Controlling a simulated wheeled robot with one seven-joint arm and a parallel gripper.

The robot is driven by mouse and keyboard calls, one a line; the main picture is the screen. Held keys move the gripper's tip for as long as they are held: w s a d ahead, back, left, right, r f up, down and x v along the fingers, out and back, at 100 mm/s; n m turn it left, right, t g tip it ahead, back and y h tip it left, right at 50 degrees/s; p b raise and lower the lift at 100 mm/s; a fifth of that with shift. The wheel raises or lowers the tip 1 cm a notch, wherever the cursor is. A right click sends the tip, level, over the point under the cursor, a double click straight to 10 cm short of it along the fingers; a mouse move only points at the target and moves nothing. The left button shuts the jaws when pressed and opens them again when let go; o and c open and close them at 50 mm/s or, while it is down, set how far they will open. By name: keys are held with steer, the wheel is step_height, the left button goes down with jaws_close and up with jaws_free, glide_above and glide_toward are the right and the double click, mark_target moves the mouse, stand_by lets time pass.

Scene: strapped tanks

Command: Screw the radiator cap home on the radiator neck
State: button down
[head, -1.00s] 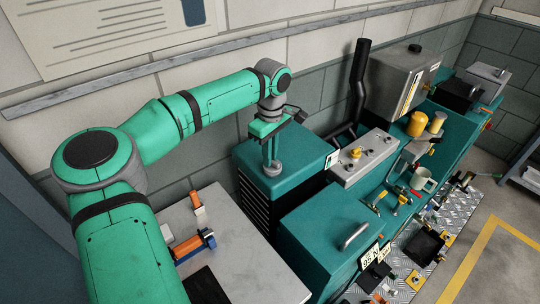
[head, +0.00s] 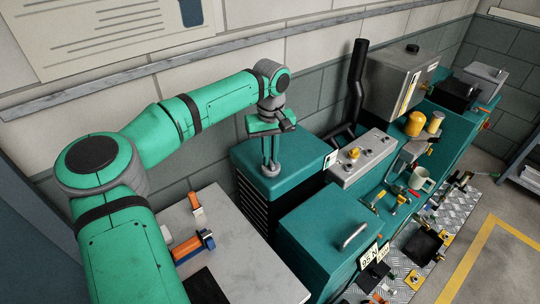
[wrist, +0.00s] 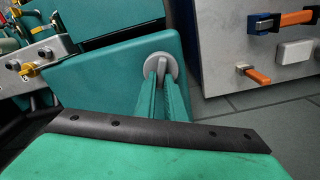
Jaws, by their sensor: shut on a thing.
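The radiator cap is a grey disc with a raised grip bar. It sits on top of the teal radiator (head: 300,168) in the head view, and the cap (wrist: 151,64) shows clearly in the wrist view. My gripper (head: 271,163) points straight down over it. In the wrist view the two green fingers of my gripper (wrist: 161,76) are shut on the cap's grip bar. The radiator neck is hidden under the cap. I cannot tell how far down the cap sits.
A grey panel with knobs (head: 362,158) and a black pipe (head: 358,85) stand right of the radiator. Further right are a yellow canister (head: 415,124) and a mug (head: 421,180).

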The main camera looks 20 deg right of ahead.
steer(key=shift+s+a+f+m, duration=0.1)
steer(key=shift+f+m, duration=0.15)
steer(key=shift+m, duration=0.25)
steer(key=m, duration=0.4)
steer(key=shift+s+d+m, duration=0.1)
steer(key=shift+d+m, duration=0.1)
steer(key=shift+m, duration=0.1)
steer(key=m, duration=0.4)
steer(key=shift+s+d+m, duration=0.1)
steer(key=shift+d+m, duration=0.05)
steer(key=shift+m, duration=0.15)
steer(key=c, duration=1.7)
jaws_free()
steer(key=shift+c, duration=0.2)
